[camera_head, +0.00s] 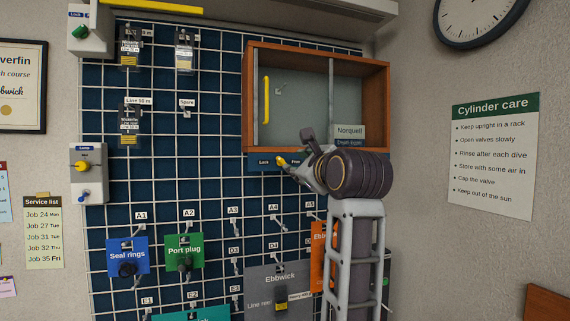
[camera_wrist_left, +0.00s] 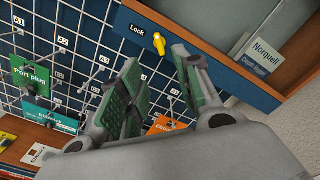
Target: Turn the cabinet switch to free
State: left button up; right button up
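The cabinet (camera_head: 318,49) has a wooden frame and a glass front with a yellow vertical handle (camera_head: 266,99). Under it runs a dark blue strip with a small yellow switch knob (camera_head: 282,162), between the words Lock and Free. In the left wrist view the knob (camera_wrist_left: 159,43) shows beside the word Lock; its exact setting I cannot tell. My left gripper (camera_head: 294,160) is just right of the knob in the head view. In the left wrist view my left gripper (camera_wrist_left: 156,58) is open, its green-padded fingers apart, with the knob just beyond the tips. My right gripper is not in view.
A blue pegboard (camera_head: 215,190) with hooks and hanging packets fills the wall below and left. An orange packet (camera_head: 318,250) hangs close to my left arm. Two other switch boxes (camera_head: 95,185) (camera_head: 88,42) are mounted at the left.

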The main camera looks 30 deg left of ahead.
aim_at(283, 163)
pick_arm(q)
jog(key=shift+p+x, duration=1.75)
jog(key=shift+x, duration=4.75)
grip_shut()
